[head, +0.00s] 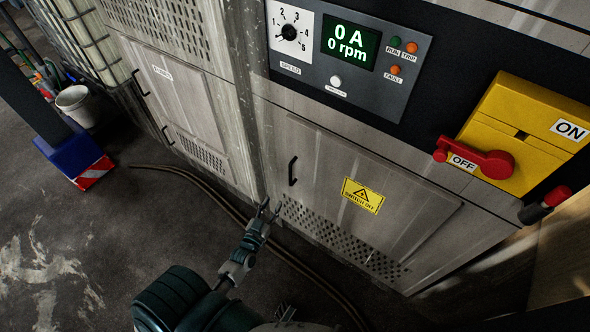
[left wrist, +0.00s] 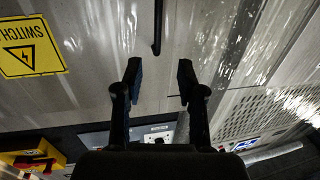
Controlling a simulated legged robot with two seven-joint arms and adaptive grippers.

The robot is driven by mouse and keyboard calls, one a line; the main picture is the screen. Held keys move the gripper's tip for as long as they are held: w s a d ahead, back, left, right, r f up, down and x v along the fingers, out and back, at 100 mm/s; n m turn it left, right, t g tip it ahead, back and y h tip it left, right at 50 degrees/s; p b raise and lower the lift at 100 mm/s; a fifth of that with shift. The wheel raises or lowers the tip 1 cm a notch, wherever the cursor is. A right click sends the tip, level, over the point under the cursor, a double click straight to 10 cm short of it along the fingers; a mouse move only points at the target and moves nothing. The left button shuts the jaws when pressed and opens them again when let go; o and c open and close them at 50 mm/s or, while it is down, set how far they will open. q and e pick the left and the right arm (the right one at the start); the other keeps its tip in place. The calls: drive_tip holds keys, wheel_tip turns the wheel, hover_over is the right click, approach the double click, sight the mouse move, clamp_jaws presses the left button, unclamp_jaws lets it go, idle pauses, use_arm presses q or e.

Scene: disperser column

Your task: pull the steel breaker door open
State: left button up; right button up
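The steel breaker door (head: 330,180) is a grey panel with a perforated strip along its bottom and a yellow "SWITCH OFF" sign (head: 362,195). It looks shut. Its dark bar handle (head: 292,170) is upright near the left edge. My left gripper (head: 268,210) is open and empty, below and slightly left of the handle. In the left wrist view, the handle (left wrist: 157,30) shows beyond the gap between the open fingers (left wrist: 160,70), apart from them. A small dark part at the bottom edge of the head view may be my right gripper; its fingers are not clear.
Above the door is a control panel (head: 350,55) reading 0 A, 0 rpm. A yellow switch box (head: 530,130) with a red lever (head: 475,160) at OFF is at right. Another handled door (head: 180,100) is at left. A cable (head: 215,195) crosses the floor.

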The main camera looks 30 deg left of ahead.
sight(290, 174)
use_arm(q)
drive_tip(key=w, duration=0.5)
drive_tip(key=w+a+b, duration=0.1)
drive_tip(key=w, duration=0.9)
drive_tip(key=shift+a+b, duration=0.2)
drive_tip(key=shift+b, duration=0.2)
drive_tip(key=shift+w+a, duration=0.2)
drive_tip(key=shift+w, duration=0.1)
use_arm(e)
drive_tip(key=r, duration=0.1)
drive_tip(key=w+r, duration=0.1)
drive_tip(key=r, duration=0.1)
drive_tip(key=w+r, duration=0.1)
drive_tip(key=shift+w+a+r, duration=0.2)
drive_tip(key=shift+a+r, duration=0.05)
drive_tip(key=shift+a, duration=0.05)
use_arm(q)
drive_tip(key=shift+d, duration=0.15)
clamp_jaws()
use_arm(e)
drive_tip(key=shift+d, duration=0.15)
